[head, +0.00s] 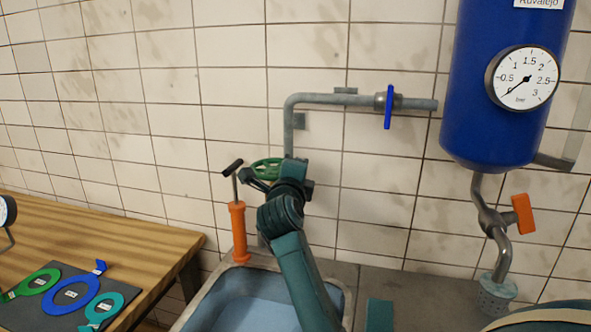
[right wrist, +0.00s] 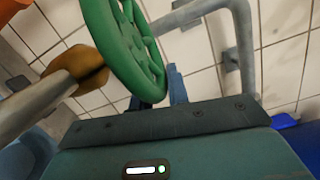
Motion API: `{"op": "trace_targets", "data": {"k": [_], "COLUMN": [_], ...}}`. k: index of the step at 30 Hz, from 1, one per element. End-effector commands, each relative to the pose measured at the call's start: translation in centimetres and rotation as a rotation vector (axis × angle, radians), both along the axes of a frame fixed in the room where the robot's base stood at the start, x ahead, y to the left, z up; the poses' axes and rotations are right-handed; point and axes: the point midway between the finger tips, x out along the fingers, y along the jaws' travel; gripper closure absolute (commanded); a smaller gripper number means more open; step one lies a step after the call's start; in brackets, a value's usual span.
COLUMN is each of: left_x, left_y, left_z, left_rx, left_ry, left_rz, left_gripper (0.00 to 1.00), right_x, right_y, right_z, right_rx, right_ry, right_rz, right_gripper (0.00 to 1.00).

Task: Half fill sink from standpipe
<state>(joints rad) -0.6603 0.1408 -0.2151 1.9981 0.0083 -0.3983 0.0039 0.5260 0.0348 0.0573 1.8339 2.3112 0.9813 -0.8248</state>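The green handwheel (head: 266,168) of the standpipe (head: 289,135) is at the wall behind the sink (head: 205,297). The sink's inside looks blue; my arm covers part of it, and I cannot tell the water level. My right gripper (head: 272,182) is at the handwheel, largely hidden behind its own wrist. In the right wrist view the green handwheel (right wrist: 128,50) stands right at the gripper (right wrist: 157,97), its rim overlapping the fingers. One finger shows beside the rim; the other is mostly hidden, so its grip is unclear. My left gripper is not in view.
An orange hand pump (head: 239,230) stands left of the standpipe. A blue-lever valve (head: 389,105) is on the pipe. A blue tank (head: 500,130) with a gauge (head: 522,78) and an orange-handled valve (head: 522,214) is at right. Ring-shaped tags (head: 70,294) lie on the wooden bench (head: 120,240).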

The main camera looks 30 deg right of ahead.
Motion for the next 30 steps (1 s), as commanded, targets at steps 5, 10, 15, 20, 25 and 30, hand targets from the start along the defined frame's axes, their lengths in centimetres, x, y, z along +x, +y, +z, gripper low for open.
{"op": "trace_targets", "data": {"k": [5, 10, 15, 20, 25, 30], "left_x": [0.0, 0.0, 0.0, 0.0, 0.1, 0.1], "left_y": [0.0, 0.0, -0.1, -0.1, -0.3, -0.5], "left_z": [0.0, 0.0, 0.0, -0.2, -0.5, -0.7], "left_rx": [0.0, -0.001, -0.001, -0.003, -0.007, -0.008], "left_ry": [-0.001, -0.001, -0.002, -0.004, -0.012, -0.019], "left_rz": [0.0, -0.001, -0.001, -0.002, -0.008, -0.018], "left_gripper": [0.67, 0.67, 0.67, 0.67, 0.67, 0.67], "right_x": [0.0, 0.0, -0.2, -1.7, -4.5, -7.2], "right_y": [0.0, 0.0, 0.2, 1.6, 4.1, 6.6], "right_z": [0.0, 0.0, 0.0, -0.2, -0.3, -0.2], "right_rx": [-0.001, -0.001, -0.002, -0.001, 0.002, 0.001], "right_ry": [0.001, 0.001, 0.001, -0.001, -0.001, 0.0], "right_rz": [0.0, -0.001, 0.0, 0.001, 0.002, 0.002], "right_gripper": [0.68, 0.64, 0.64, 0.64, 0.64, 0.64]}}
